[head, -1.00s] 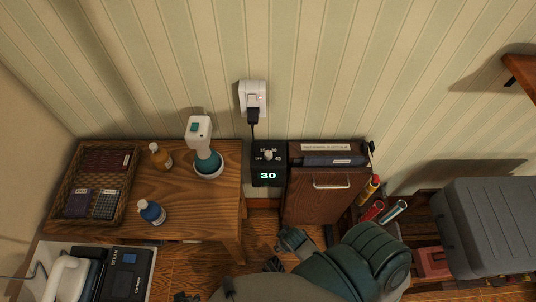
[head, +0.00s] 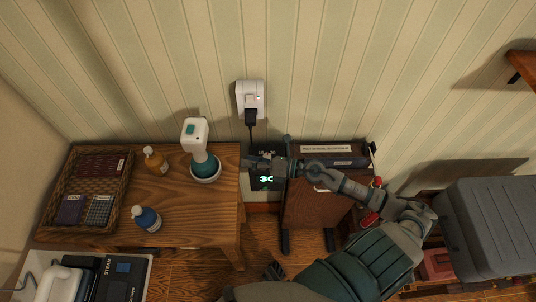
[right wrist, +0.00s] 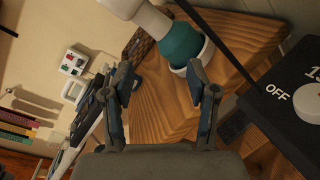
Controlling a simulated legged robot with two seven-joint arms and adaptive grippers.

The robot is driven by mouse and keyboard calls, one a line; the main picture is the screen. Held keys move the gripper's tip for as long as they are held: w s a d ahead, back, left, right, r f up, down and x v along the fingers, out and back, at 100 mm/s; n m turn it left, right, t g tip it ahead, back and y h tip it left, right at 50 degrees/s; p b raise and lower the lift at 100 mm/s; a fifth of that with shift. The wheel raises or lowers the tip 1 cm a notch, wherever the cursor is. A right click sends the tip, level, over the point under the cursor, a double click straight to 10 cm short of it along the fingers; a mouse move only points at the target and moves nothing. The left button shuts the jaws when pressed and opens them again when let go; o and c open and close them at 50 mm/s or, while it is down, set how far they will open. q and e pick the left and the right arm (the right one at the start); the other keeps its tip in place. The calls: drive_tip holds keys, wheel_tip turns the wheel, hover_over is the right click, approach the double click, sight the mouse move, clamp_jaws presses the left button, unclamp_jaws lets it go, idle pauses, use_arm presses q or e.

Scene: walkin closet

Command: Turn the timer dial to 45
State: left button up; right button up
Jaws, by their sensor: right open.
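In the right wrist view the timer (right wrist: 292,113) is at the right edge, with the word OFF and part of a pale round dial (right wrist: 312,101). The open, empty fingers (right wrist: 164,85) are left of the dial, apart from it. My left gripper is not in view.
A wooden table (head: 210,222) on the left holds a white-and-teal device (head: 196,142), bottles and a basket (head: 126,190). A brown file box (head: 312,207) stands right of the timer. A black cord (head: 251,133) runs up to the outlet (head: 250,96).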

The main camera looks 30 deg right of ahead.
sight(268, 155)
drive_tip(key=s+d+f+n+g+h, duration=0.1)
drive_tip(key=d+f+n+g+h, duration=0.1)
drive_tip(key=d, duration=0.4)
drive_tip(key=s+d+f+n+g+h, duration=0.1)
drive_tip(key=d+f+n+g+h, duration=0.2)
drive_tip(key=d+n+g, duration=0.1)
drive_tip(key=s+d+f+n+g+h, duration=0.2)
drive_tip(key=d+n+g+h, duration=0.1)
drive_tip(key=d, duration=0.6)
drive_tip(key=shift+f+n+g, duration=0.3)
drive_tip(key=shift+f+n, duration=0.05)
drive_tip(key=shift+n, duration=0.45)
drive_tip(key=w+a, duration=0.2)
drive_tip(key=a, duration=0.1)
drive_tip(key=w+a, duration=0.5)
drive_tip(key=a, duration=0.1)
drive_tip(key=shift+w+p, duration=0.15)
drive_tip(key=shift+p, duration=0.25)
drive_tip(key=shift+w+a+f+h, duration=0.1)
drive_tip(key=shift+w+a+h, duration=0.1)
drive_tip(key=shift+a+h, duration=0.1)
drive_tip(key=shift+f, duration=0.45)
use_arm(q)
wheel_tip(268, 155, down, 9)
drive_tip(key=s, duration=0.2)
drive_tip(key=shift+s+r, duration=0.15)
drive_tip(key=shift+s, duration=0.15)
use_arm(e)
drive_tip(key=shift+c, duration=0.2)
clamp_jaws()
